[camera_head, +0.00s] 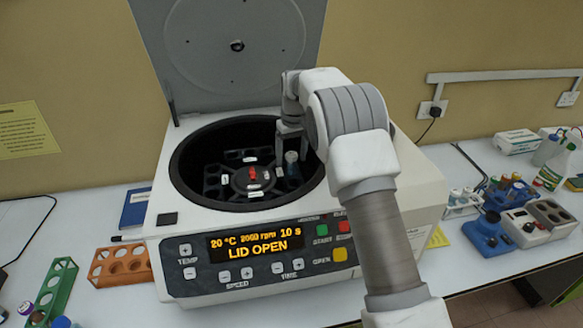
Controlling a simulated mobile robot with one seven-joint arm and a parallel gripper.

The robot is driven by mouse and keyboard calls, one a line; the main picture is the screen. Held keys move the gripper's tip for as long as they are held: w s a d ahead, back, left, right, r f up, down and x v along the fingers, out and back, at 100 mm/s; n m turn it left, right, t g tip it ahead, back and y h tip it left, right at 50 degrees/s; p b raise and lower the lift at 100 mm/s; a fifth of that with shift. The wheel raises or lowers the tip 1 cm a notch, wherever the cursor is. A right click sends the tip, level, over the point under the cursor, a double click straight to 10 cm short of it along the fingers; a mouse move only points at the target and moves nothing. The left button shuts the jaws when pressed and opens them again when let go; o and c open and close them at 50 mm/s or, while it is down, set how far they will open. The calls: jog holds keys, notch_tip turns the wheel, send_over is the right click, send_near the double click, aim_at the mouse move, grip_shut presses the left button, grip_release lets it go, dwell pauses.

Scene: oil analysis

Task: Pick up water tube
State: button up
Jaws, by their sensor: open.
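The centrifuge (190,262) stands in the middle of the bench with its lid raised, and its display reads "LID OPEN". A tube (291,160) with a pale top and bluish body stands in the right part of the rotor; I cannot read a label on it. My gripper (289,142) points down into the bowl from above, with its open fingers at the upper end of this tube. I cannot tell whether the fingers touch the tube. My arm hides the right rim of the bowl.
An orange rack (119,266) and a green rack (52,290) stand at the left, near a blue book (135,208). At the right are a white rack with tubes (462,203), a blue device (487,236) and bottles (556,165). The raised lid (235,50) stands behind the bowl.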

grip_shut()
dwell(0.3)
jog(key=shift+r, duration=0.1)
notch_tip(320, 180, up, 10)
jog(key=shift+f+b, duration=0.1)
jog(key=shift+b, duration=0.5)
